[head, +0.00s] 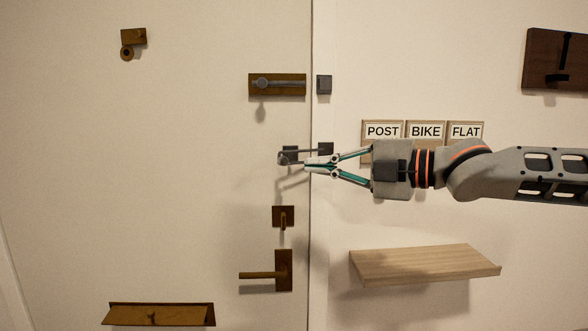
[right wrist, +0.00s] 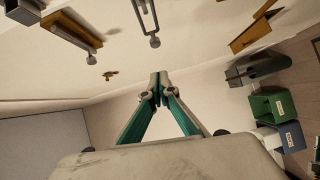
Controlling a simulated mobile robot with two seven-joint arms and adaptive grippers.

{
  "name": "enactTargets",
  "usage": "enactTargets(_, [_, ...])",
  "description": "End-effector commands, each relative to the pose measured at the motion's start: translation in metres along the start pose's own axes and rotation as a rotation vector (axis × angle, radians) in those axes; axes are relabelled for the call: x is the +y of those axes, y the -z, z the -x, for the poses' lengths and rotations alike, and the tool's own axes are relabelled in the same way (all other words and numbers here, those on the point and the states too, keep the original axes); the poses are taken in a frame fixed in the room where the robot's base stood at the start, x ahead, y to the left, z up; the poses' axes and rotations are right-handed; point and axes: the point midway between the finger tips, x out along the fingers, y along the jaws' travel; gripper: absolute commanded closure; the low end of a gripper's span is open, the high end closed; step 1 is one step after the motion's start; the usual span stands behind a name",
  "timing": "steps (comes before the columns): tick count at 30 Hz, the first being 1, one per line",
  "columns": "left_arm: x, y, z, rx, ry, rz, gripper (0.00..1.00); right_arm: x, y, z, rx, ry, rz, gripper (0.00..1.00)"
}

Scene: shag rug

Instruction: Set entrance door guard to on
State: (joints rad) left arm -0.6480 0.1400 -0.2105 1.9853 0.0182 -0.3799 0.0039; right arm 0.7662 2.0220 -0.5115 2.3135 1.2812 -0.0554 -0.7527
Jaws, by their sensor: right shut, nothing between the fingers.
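The door guard (head: 305,151) is a grey metal bar. It reaches left from a dark mount (head: 326,149) on the frame, across the door edge, to a small grey fitting (head: 287,158) on the door. My right gripper (head: 308,167) is shut and empty, its tips just below and in front of the bar in the head view, partly covering that area. In the right wrist view the guard shows as a narrow looped bar (right wrist: 147,16) beyond the shut fingertips (right wrist: 158,84), with a visible gap. I cannot tell whether its loop sits around the fitting. My left gripper is not in view.
A slide bolt (head: 277,84) is above, a small lock plate (head: 283,216) and lever handle (head: 265,274) below. A wooden shelf (head: 425,264) and labelled plates (head: 425,131) are on the right wall. A mail flap (head: 158,314) is low on the door.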

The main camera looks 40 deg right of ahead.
Motion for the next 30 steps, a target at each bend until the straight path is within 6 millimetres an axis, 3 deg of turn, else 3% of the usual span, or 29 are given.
enactTargets(4, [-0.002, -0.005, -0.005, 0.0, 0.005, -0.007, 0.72, -0.003, -0.001, -0.019, 0.002, -0.002, -0.007, 1.0])
enactTargets(12, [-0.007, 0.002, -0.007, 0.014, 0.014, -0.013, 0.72, 0.0, -0.002, -0.043, 0.001, -0.002, -0.007, 1.0])
enactTargets(20, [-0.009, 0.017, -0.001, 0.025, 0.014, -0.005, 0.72, 0.007, -0.016, -0.057, 0.003, -0.007, -0.002, 1.0])
enactTargets(30, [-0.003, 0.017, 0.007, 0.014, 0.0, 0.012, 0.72, 0.003, -0.027, -0.067, 0.001, -0.003, -0.001, 1.0])
